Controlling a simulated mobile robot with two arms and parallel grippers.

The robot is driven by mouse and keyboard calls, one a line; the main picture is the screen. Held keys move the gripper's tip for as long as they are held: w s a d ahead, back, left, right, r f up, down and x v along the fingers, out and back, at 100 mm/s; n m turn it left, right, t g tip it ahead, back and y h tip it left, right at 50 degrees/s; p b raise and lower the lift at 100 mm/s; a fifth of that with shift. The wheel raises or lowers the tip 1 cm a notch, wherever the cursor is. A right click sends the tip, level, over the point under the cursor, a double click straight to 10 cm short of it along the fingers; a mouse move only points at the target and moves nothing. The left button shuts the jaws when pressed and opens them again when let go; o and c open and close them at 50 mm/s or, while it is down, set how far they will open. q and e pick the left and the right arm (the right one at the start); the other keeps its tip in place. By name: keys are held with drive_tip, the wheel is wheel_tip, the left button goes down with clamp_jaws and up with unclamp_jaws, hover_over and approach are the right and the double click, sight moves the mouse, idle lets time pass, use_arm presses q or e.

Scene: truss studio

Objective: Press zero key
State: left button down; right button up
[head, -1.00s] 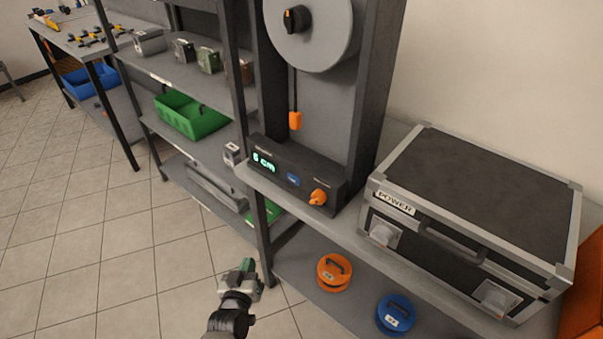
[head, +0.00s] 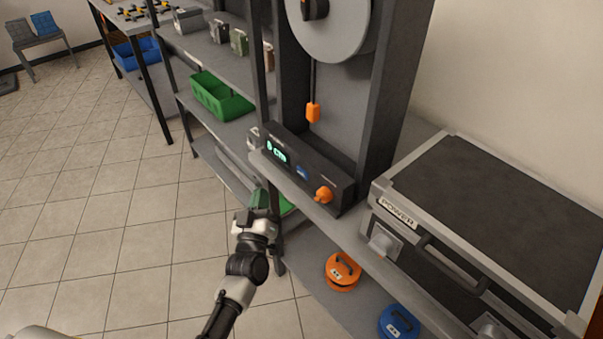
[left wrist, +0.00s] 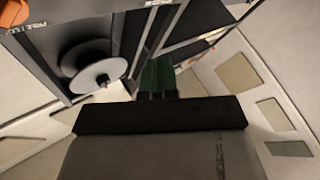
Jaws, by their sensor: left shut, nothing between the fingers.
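A dark console (head: 330,183) sits at the front edge of a grey shelf, with a lit green display (head: 277,152), a small blue key (head: 301,173) and an orange knob (head: 323,194). The key's label is too small to read. My left gripper (head: 262,198) has green fingertips and is just below and left of the console's display, apart from the blue key. In the left wrist view its fingers (left wrist: 158,75) are together and empty. My right gripper is out of view.
A large grey dial (head: 340,25) and a hanging orange weight (head: 313,112) are behind the console. A POWER case (head: 490,215) stands to its right. Orange (head: 342,270) and blue (head: 398,322) weights lie on the lower shelf. The tiled floor at left is clear.

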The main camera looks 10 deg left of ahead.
sight(302, 173)
use_arm(q)
drive_tip(key=w+d+b, duration=0.3)
drive_tip(key=w+d, duration=0.2)
drive_tip(key=w, duration=0.1)
drive_tip(key=shift+w+d, duration=0.15)
drive_tip(key=shift+w, duration=0.25)
idle(1.4)
drive_tip(key=shift+w+d, duration=0.1)
idle(0.4)
drive_tip(key=shift+w+d, duration=0.15)
drive_tip(key=shift+w, duration=0.05)
